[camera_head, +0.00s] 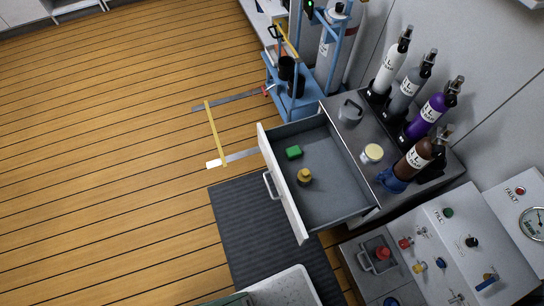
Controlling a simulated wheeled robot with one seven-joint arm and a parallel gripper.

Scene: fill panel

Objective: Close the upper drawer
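The open drawer (335,205) sticks out to the left from the grey-topped cabinet (345,135). Its white front panel (283,185) faces left and carries a pale bar handle (270,186). Inside lie a green block (293,152) and a small yellow-brown knob-like item (304,176). The drawer interior is grey and otherwise empty. No second drawer shows; anything below the open one is hidden. My gripper is not in this view.
Labelled bottles, including a purple one (432,112), stand on the cabinet top. A blue trolley (293,95) stands behind the drawer, and a control panel (440,250) is at lower right. A dark mat (250,235) and open wooden floor (110,170) lie left of the drawer.

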